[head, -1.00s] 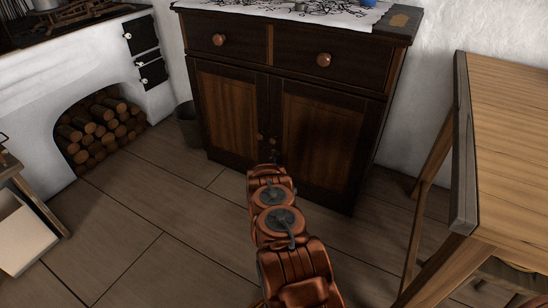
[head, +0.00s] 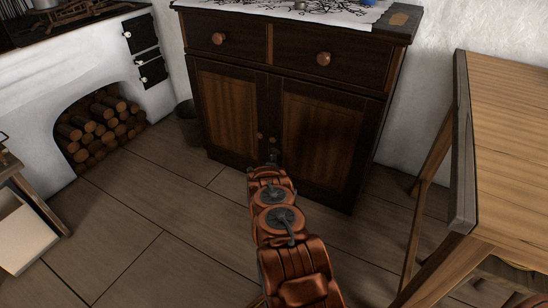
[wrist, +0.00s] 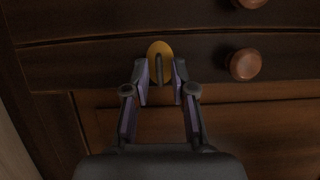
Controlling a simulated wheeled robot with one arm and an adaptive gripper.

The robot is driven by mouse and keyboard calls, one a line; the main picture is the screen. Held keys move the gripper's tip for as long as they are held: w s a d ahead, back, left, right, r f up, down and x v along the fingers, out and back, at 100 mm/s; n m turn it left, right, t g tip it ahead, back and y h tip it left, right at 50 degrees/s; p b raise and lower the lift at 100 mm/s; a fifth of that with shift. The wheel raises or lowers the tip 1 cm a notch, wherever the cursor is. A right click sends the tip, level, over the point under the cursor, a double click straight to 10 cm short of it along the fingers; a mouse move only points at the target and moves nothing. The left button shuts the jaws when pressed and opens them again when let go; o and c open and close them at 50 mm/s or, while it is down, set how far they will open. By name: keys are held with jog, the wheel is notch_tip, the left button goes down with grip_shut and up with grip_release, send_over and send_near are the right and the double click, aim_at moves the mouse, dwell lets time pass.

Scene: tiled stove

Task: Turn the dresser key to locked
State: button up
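The dark wooden dresser (head: 232,105) stands against the wall ahead, both doors shut. In the wrist view a round brass keyhole plate (wrist: 152,48) sits on the door frame. The thin dark key (wrist: 158,70) stands out from it and looks upright in that picture. My gripper (wrist: 160,78) is open, with one finger on each side of the key and a small gap showing on both sides. In the head view my gripper (head: 273,158) is small and dark in front of the doors' meeting edge, and the key cannot be made out.
A wooden door knob (wrist: 246,64) is close to the right of my gripper in the wrist view. A wooden table (head: 510,150) stands at the right and a firewood niche (head: 100,125) at the left. The floor between is clear.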

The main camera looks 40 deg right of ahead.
jog(key=shift+a, duration=0.15)
jog(key=shift+v, duration=5.95)
jog(key=shift+r, duration=0.1)
